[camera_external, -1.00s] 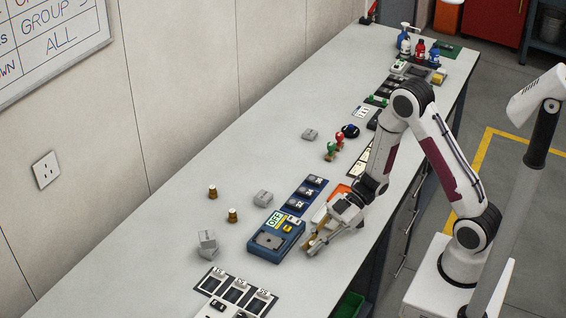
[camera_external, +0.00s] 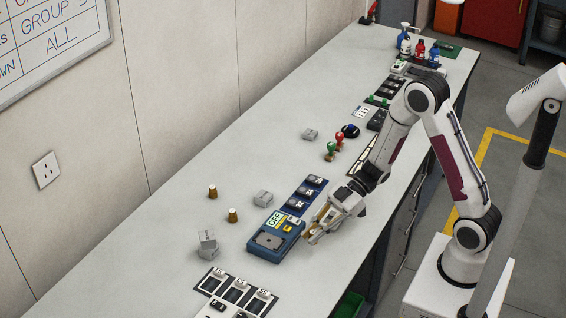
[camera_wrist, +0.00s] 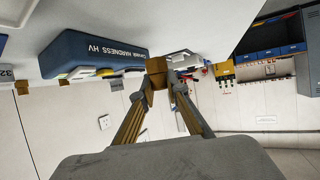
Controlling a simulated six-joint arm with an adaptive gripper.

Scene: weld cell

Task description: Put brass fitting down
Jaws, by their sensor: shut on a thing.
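My gripper (camera_external: 313,236) is low over the grey bench, just right of the blue hardness tester. In the wrist view, its two fingers (camera_wrist: 160,82) close together on a small golden brown piece, the brass fitting (camera_wrist: 156,67). The fingers cover part of the fitting. In the outside view the fitting is too small and covered to make out clearly. I cannot tell whether it touches the bench. The blue hardness tester (camera_external: 276,238) also shows in the wrist view (camera_wrist: 95,52), beside the fingertips.
Two small brown cylinders (camera_external: 233,215) stand on the bench (camera_external: 180,235) left of the tester. Grey blocks (camera_external: 207,244) lie nearby. A blue strip with dark pieces (camera_external: 305,195) lies behind the tester. A dark-squared panel (camera_external: 237,288) lies in front. Clear bench lies along the wall side.

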